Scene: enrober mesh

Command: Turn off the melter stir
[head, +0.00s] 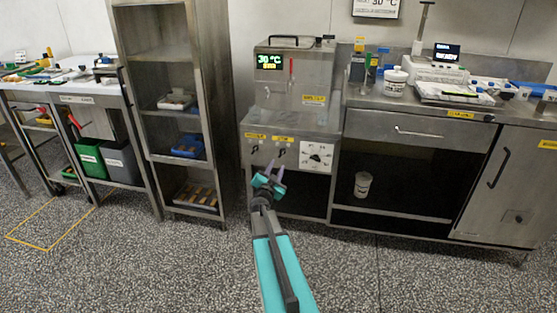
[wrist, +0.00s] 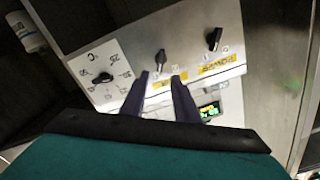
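In the wrist view, turned over, the knob with the shorter label, apparently the stir knob (wrist: 160,60), sits in the middle. The knob with the longer label (wrist: 213,39) is to its right and the dial (wrist: 104,78) to its left. My gripper (wrist: 162,76) is open and empty, its fingertips just short of the middle knob, one towards each side. Contact cannot be made out.
A steel shelf rack (head: 176,110) stands left of the melter. A steel counter (head: 420,104) with a drawer and an open bay holding a white tub (head: 362,185) is on the right. Speckled floor (head: 180,265) in front is clear.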

